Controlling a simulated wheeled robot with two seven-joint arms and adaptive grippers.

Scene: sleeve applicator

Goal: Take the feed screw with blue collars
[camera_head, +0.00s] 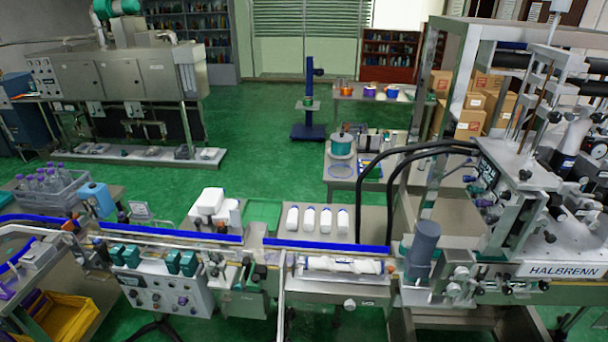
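A white, spiral-shaped feed screw (342,265) lies lengthwise in a metal trough at the front of the conveyor, right of centre. A bluish tint shows near its middle; it is too small to tell whether this is a blue collar. Neither of my grippers is in view, and nothing is seen touching the screw.
A blue rail (325,245) runs behind the screw, with several white bottles (310,218) on the plate beyond. A grey cylinder (423,248) stands right of the screw. A control box (165,290) and yellow crate (68,317) are at left. Green floor (255,135) is open behind.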

